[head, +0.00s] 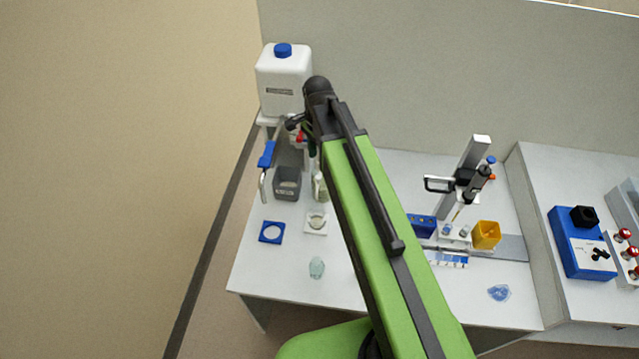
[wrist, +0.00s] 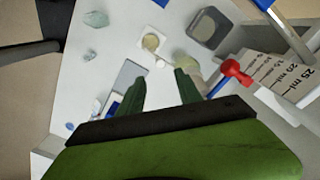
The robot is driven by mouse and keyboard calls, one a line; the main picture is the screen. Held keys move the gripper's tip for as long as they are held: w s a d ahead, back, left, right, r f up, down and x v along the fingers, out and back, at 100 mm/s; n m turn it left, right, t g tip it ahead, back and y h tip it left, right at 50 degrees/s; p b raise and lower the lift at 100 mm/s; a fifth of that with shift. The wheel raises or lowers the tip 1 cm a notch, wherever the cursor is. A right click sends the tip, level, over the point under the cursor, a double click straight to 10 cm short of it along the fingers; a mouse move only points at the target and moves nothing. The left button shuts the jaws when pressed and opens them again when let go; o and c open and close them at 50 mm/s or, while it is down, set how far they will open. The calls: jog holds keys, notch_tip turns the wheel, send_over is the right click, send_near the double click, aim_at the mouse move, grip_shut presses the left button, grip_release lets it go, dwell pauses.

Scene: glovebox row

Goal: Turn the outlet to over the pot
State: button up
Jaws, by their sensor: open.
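The outlet (head: 264,182) is a metal spout with a blue handle at the left edge of the table. Its end hangs left of the grey pot (head: 287,190), not above it. In the wrist view a metal tube with blue parts, which looks like the outlet (wrist: 283,28), is at the top right, right of the grey pot (wrist: 210,28). My gripper (wrist: 158,88) is open and empty, its dark green fingers apart. In the head view it is largely hidden by my arm, near the red tap below the white tank.
A white tank (head: 284,78) with a blue cap stands at the back left. A red knob (wrist: 232,70) and a graduated scale (wrist: 278,75) are close right of my fingers. Bench equipment is at right.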

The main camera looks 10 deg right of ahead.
aim_at(319, 177)
notch_tip(319, 177, down, 9)
jog(key=b, duration=0.7)
jog(key=shift+f+b, duration=0.1)
jog(key=shift+b, duration=0.2)
grip_shut()
dwell(0.6)
